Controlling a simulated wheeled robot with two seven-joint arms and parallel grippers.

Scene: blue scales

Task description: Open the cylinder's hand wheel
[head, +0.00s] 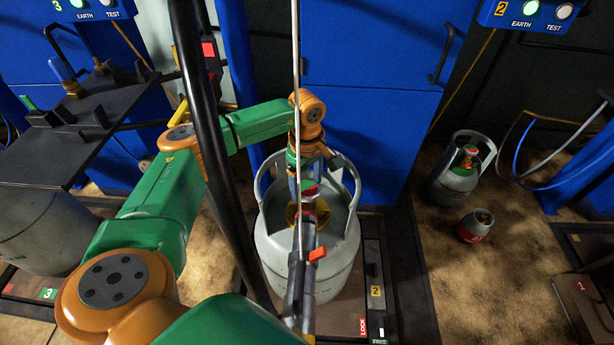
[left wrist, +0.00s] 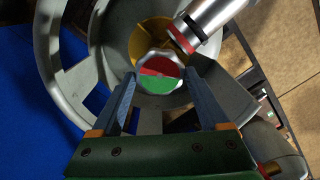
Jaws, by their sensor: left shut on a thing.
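The grey gas cylinder (head: 278,250) stands upright on a scale in the middle of the head view, with a collar around its valve. Its hand wheel (left wrist: 160,76) has a red and green top with a pale rim. In the head view, the hand wheel (head: 310,190) is partly hidden by the gripper and a thin rod. My left gripper (left wrist: 158,88) reaches down inside the collar, its two blue-grey fingers on opposite sides of the wheel, shut on it. A grey filling connector (left wrist: 208,22) with a red ring lies beside the wheel. My right gripper is out of view.
A dark pole and a thin rod cross in front of the cylinder. A smaller grey cylinder (head: 454,184) and a small red-and-grey one (head: 475,226) stand on the floor at right. Blue cabinets (head: 370,100) close off the back. A dark platform (head: 70,130) is at left.

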